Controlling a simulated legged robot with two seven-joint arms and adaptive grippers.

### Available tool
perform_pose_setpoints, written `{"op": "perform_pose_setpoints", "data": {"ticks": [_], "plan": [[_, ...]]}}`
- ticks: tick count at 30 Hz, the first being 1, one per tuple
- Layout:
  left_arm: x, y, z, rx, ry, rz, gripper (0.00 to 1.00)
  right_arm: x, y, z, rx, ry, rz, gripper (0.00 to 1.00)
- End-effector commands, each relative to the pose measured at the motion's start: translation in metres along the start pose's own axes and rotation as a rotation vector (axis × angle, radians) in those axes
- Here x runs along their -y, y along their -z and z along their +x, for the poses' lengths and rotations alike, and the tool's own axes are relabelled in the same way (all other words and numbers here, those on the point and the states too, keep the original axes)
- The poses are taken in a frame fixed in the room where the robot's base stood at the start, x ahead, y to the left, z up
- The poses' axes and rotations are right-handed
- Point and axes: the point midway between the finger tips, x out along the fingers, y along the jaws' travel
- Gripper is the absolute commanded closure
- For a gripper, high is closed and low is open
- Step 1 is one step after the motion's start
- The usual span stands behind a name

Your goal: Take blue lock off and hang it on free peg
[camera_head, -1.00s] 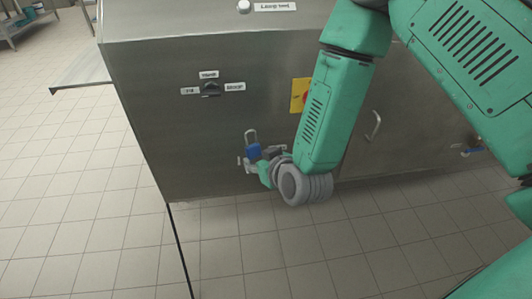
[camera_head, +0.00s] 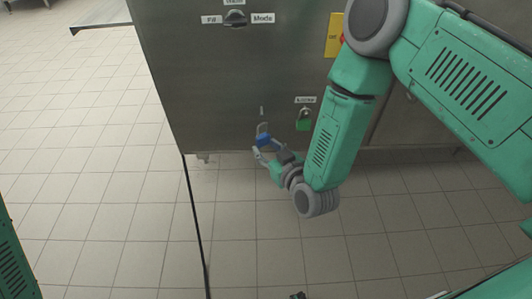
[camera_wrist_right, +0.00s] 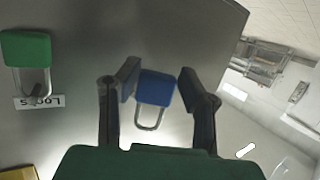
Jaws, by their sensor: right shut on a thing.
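The blue lock (camera_head: 263,140) is held upright by my right gripper (camera_head: 262,154), near the lower part of the steel cabinet. In the right wrist view the blue lock (camera_wrist_right: 155,88) sits between the two dark fingers of my right gripper (camera_wrist_right: 158,84), its shackle pointing down in that picture. A small peg-like mark (camera_head: 261,110) shows on the panel just above the shackle; I cannot tell whether they touch. A green lock (camera_head: 303,124) hangs under a label to the right, and the green lock (camera_wrist_right: 27,48) also shows in the wrist view. My left gripper is not in view.
The steel cabinet (camera_head: 200,85) carries a selector knob (camera_head: 235,18) and a yellow switch plate (camera_head: 334,35) above the locks. The "Locks" label (camera_head: 305,100) is over the green lock. Tiled floor (camera_head: 100,130) is open to the left.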

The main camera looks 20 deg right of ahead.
Motion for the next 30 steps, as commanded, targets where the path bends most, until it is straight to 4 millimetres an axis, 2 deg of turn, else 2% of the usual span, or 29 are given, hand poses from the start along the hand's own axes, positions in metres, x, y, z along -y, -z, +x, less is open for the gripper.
{"op": "perform_pose_setpoints", "data": {"ticks": [30], "plan": [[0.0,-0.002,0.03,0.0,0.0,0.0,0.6,-0.026,0.004,0.054,-0.001,0.001,-0.001,1.0]]}}
